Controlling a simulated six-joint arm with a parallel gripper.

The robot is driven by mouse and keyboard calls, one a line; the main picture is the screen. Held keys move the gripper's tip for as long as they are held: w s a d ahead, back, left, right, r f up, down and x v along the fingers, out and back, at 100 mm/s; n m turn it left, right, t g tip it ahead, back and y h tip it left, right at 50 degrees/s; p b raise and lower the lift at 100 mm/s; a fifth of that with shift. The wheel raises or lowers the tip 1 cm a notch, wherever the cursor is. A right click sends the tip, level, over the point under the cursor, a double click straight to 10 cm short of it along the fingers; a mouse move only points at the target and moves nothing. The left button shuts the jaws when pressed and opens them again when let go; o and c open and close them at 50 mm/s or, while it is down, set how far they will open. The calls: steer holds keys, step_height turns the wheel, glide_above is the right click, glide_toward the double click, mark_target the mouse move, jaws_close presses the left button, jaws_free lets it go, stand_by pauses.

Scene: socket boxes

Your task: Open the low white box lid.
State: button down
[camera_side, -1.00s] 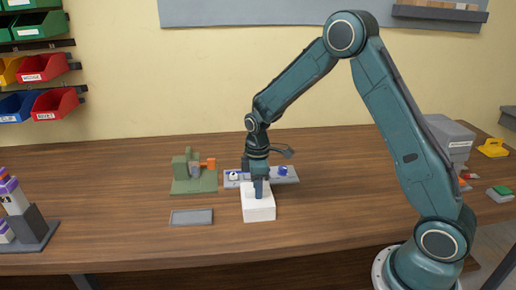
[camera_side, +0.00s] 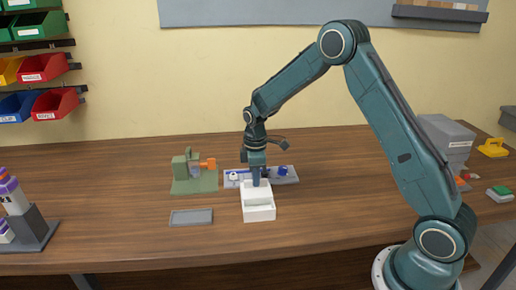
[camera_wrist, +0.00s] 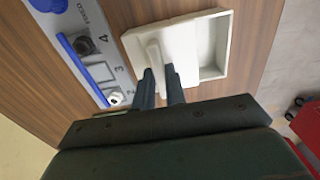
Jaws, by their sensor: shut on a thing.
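The low white box (camera_side: 259,213) stands on the table in the side view, with the front part of its inside showing. In the wrist view the box (camera_wrist: 222,73) shows an open section on the right. Its white lid (camera_wrist: 179,46) covers the left part and carries a raised bar handle. My gripper (camera_wrist: 161,72) is shut on the lid's handle, one finger on each side. In the side view my gripper (camera_side: 257,182) is over the rear part of the box. The fingers hide part of the lid there.
A grey panel (camera_side: 288,180) with blue parts and numbers lies just behind the box. A green fixture (camera_side: 196,185) with an orange part stands to the left. A flat grey tray (camera_side: 191,218) lies left of the box. Table to the box's right is clear.

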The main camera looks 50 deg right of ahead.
steer(key=shift+w+d, duration=0.95)
steer(key=c, duration=1.4)
jaws_free()
steer(key=shift+c, duration=0.2)
steer(key=shift+r, duration=0.15)
step_height(320, 180, up, 14)
steer(key=shift+f, duration=0.2)
